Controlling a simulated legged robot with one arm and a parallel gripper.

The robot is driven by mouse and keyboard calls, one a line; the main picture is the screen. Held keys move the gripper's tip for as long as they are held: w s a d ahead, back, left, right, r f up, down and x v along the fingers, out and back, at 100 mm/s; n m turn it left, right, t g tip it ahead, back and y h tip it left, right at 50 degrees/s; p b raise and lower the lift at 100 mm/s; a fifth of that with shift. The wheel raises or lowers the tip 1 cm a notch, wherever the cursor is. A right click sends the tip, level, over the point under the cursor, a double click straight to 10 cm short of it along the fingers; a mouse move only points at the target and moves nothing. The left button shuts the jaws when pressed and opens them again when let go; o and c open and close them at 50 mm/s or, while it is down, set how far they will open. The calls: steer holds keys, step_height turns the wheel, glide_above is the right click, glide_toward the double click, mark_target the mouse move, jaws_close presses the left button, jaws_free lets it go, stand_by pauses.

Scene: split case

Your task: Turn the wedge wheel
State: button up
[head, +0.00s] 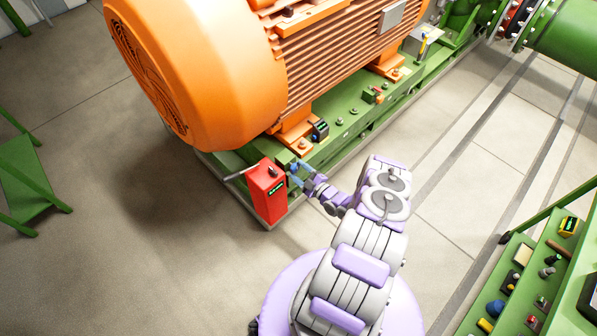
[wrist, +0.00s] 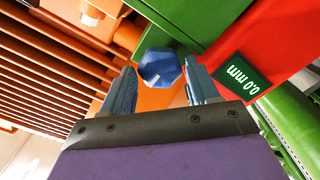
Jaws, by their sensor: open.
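A blue faceted wheel with a small white mark (wrist: 160,68) shows in the wrist view, in front of a green block (wrist: 185,22). I take it to be the wedge wheel. My gripper (wrist: 159,66) is open, one finger on each side of the wheel in the picture. Small gaps show between the fingers and the wheel; I cannot tell whether the fingertips reach around it in depth. In the head view my gripper (head: 297,171) is at the right side of a red box (head: 267,196), where the wheel is hard to separate from the fingers.
A dark green display reading 0.0 mm (wrist: 241,73) is on the red box. The orange motor (head: 200,70) stands on a green base frame (head: 350,125) just behind my gripper. A green tool rack (head: 540,275) is at lower right.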

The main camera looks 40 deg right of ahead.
steer(key=shift+w+a, duration=0.1)
steer(key=shift+w, duration=0.25)
steer(key=shift+r, duration=0.1)
steer(key=c, duration=0.8)
steer(key=shift+o, duration=0.2)
